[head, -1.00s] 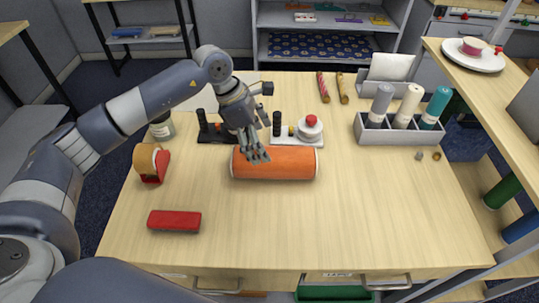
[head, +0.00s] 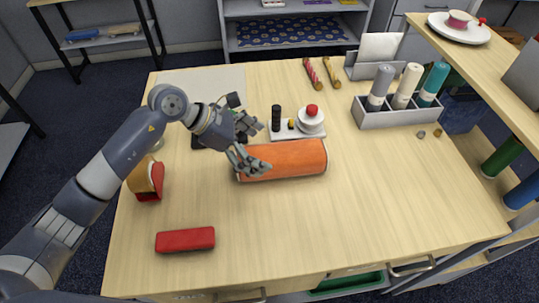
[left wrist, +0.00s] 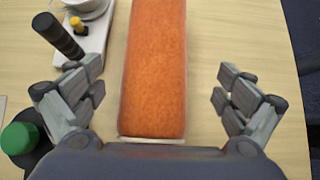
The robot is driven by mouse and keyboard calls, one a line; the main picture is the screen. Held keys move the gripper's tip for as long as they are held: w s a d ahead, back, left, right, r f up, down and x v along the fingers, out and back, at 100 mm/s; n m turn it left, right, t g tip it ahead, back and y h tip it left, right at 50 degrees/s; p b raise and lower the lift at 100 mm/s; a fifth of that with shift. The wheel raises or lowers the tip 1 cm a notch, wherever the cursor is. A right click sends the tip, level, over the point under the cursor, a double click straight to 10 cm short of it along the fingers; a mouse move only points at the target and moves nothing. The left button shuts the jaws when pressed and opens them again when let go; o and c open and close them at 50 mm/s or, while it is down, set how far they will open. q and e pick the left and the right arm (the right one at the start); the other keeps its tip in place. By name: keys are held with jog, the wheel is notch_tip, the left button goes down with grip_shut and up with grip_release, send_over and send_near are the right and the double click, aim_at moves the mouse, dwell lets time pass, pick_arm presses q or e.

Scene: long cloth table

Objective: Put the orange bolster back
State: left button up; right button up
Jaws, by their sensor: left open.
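The orange bolster (head: 290,160) lies on its side on the wooden table, near the middle. My left gripper (head: 257,147) is open at its left end, fingers pointing right along it. In the left wrist view, the orange bolster (left wrist: 155,65) runs lengthwise between the two spread fingers of the left gripper (left wrist: 160,85), with a gap on each side. Its near end is close to the palm. My right gripper is not in view.
Behind the bolster stands a white tray (head: 283,135) with a black cylinder and a red-topped white piece. A grey rack (head: 400,117) holds three upright rolls. A red box (head: 185,239) lies front left. Green (head: 503,157) and blue (head: 521,193) rolls sit in the right shelf. The front right table is clear.

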aim_at(271, 154)
pick_arm(q)
jog(key=x, duration=0.3)
jog(key=shift+d, duration=0.2)
jog(key=shift+w+f+p, duration=0.1)
jog(key=shift+p, duration=0.3)
jog(key=p+x, duration=0.1)
jog(key=x, duration=0.3)
jog(key=shift+w+d+p, duration=0.15)
jog(key=shift+w+p, duration=0.05)
jog(key=shift+p, duration=0.15)
jog(key=shift+d+f, duration=0.1)
jog(key=shift+f, duration=0.15)
jog(key=c, duration=1.3)
jog(key=shift+c, duration=0.3)
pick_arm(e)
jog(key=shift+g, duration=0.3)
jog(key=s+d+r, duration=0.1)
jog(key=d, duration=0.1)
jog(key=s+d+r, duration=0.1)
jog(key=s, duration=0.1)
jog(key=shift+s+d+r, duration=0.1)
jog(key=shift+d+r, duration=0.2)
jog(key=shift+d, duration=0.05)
pick_arm(q)
jog(key=shift+r, duration=0.1)
